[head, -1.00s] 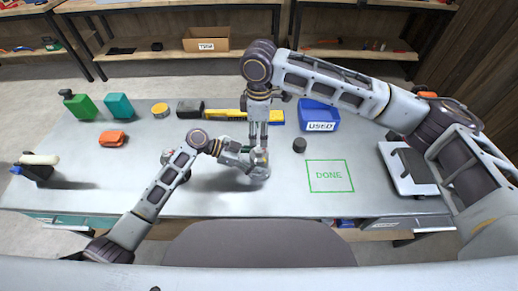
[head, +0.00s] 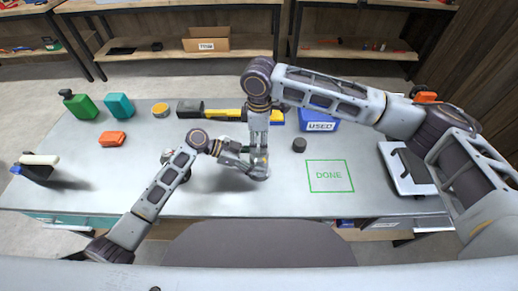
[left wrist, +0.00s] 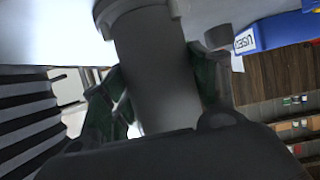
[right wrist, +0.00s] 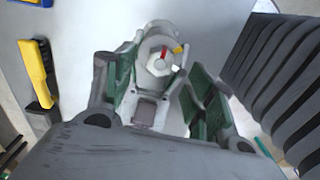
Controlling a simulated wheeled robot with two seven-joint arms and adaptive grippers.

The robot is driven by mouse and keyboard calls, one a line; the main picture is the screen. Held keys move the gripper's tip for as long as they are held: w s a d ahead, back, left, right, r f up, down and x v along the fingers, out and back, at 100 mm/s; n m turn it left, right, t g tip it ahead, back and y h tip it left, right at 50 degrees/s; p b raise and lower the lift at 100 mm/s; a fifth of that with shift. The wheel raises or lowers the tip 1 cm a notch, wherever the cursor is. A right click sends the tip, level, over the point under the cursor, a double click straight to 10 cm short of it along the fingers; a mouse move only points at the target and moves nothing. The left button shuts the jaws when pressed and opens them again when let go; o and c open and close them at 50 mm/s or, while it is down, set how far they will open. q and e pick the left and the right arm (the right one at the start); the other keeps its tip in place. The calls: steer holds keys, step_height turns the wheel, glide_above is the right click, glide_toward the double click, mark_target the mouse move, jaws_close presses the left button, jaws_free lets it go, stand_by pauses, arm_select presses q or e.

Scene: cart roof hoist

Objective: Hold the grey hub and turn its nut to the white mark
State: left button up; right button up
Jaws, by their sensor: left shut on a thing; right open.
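The grey hub (head: 259,174) stands upright on the table, its lower edge showing in the head view. My left gripper (head: 247,166) is shut on it from the left; in the left wrist view the grey cylinder (left wrist: 158,70) sits between green pads. My right gripper (head: 259,150) points down above the hub, open. In the right wrist view the pale nut (right wrist: 155,68) lies between its spread fingers, without clear contact. A small whitish spot near the rim may be the white mark.
A blue USED bin (head: 319,119) and a small dark cylinder (head: 299,145) stand right of the hub. A green DONE square (head: 330,176) is empty. A yellow-and-black tool (head: 222,113) lies behind the arms. A white device (head: 408,170) stands at the right.

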mark_target(259, 149)
steer(key=shift+f, duration=1.95)
steer(key=shift+c, duration=0.5)
steer(key=c, duration=0.9)
steer(key=shift+m, duration=1.2)
